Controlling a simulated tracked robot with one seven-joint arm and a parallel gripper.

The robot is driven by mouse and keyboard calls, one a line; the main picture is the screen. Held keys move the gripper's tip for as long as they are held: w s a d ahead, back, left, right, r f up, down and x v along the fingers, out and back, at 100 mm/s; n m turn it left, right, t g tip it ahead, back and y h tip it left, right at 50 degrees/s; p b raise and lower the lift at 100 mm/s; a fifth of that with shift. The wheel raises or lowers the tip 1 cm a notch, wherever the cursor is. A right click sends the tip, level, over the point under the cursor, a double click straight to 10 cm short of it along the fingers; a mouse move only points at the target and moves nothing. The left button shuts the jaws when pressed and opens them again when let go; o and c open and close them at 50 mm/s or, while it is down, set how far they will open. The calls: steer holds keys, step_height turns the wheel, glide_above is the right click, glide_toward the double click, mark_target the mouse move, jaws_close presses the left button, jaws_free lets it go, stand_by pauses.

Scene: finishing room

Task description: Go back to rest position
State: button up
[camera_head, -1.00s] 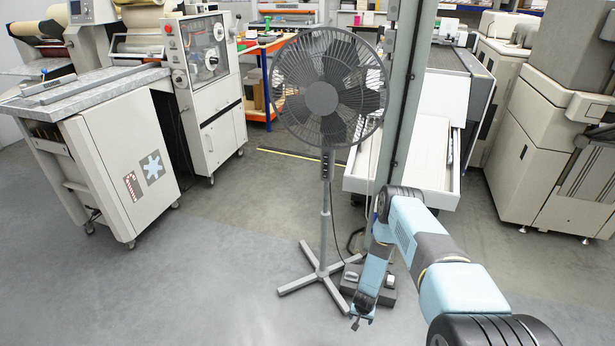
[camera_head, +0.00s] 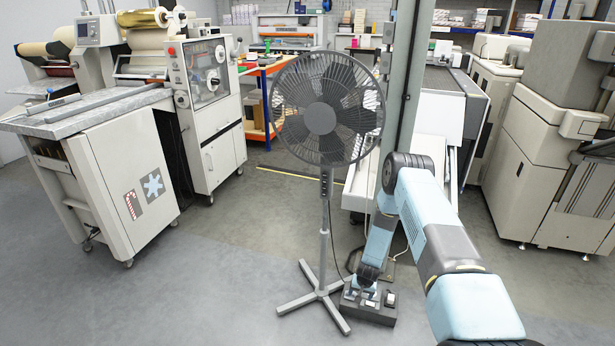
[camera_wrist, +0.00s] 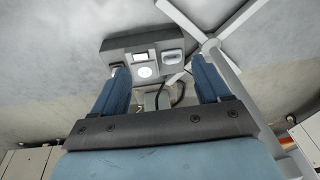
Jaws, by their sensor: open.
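My gripper (camera_head: 369,297) hangs at the end of my blue and black arm, low to the right of the fan's stand. In the wrist view my gripper (camera_wrist: 168,88) shows two blue fingers spread apart with nothing between them. Beyond the fingertips is a dark grey box (camera_wrist: 143,48) with a small screen, a round white dial and an oval part on its face. In the head view the box (camera_head: 378,314) sits on the floor by the fan's foot, partly hidden behind my gripper. I cannot tell whether the fingers touch it.
A tall pedestal fan (camera_head: 323,232) stands just left of my arm, its crossed feet on the floor. A grey post (camera_head: 405,80) rises behind my arm. A white cabinet (camera_head: 117,180) stands left, and a large beige machine (camera_head: 540,165) right. The front-left floor is clear.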

steer(key=w+r+n+t, duration=0.1)
steer(key=w+r, duration=0.2)
steer(key=r, duration=1.7)
steer(key=w+r+n, duration=0.1)
steer(key=w+r, duration=0.2)
steer(key=r, duration=1.8)
steer(key=s+v, duration=0.1)
steer(key=v, duration=1.4)
steer(key=s+r+t, duration=0.1)
steer(key=s+r, duration=1.5)
steer(key=r, duration=0.1)
steer(key=s+r, duration=0.3)
steer(key=s, duration=0.8)
steer(key=s+d+r+n+t, duration=0.1)
steer(key=s+r, duration=0.2)
steer(key=s, duration=0.8)
steer(key=shift+s, duration=0.25)
steer(key=shift+r, duration=0.15)
